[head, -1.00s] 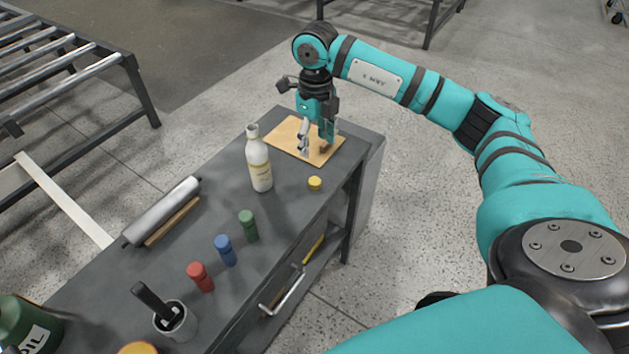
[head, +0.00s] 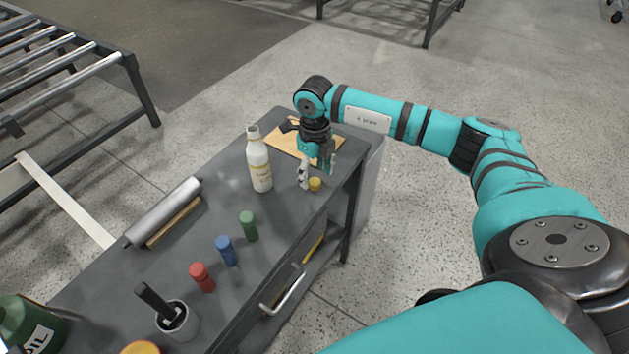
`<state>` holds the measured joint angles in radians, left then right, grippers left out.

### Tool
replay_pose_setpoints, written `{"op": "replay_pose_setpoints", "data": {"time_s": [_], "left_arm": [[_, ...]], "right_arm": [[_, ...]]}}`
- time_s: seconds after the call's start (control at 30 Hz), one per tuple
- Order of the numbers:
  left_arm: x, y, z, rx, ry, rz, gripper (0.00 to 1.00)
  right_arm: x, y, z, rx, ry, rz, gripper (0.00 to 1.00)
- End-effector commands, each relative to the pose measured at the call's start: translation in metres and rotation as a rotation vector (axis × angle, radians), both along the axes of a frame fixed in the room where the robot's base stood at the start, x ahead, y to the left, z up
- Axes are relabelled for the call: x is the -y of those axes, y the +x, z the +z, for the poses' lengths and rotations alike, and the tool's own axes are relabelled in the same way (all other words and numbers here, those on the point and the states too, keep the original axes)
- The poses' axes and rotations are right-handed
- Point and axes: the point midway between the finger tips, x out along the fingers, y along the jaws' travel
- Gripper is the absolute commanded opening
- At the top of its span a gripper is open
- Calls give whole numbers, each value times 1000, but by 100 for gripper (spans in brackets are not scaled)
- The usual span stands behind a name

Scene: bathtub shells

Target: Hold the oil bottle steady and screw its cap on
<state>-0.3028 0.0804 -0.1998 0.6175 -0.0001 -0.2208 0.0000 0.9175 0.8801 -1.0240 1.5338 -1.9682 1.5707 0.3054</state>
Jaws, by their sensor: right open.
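The oil bottle (head: 260,166) is white with a pale label and stands upright and uncapped on the dark workbench. A small yellow cap (head: 314,185) lies on the bench to its right. My right gripper (head: 315,180) points down at the cap, its fingers open. One finger shows just left of the cap and the other is to its upper right. I cannot tell whether a finger touches the cap. My left gripper is not in view.
A wooden board (head: 281,139) lies behind my right gripper. Green (head: 248,226), blue (head: 226,250) and red (head: 201,276) small containers stand in a row in front. A brush cup (head: 177,322) and green oil can (head: 30,325) are nearer.

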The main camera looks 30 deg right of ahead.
Motion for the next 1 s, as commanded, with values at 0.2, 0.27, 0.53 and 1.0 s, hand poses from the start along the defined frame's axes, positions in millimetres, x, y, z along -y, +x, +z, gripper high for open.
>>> {"op": "replay_pose_setpoints", "data": {"time_s": [0.2,0.27,0.53,1.0], "left_arm": [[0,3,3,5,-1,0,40],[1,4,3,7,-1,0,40],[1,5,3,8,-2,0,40],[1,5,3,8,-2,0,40]], "right_arm": [[-1,0,-23,1,1,0,57],[-1,0,-24,2,0,0,57],[-1,0,-24,2,0,0,57],[0,0,-24,2,0,0,19]]}}
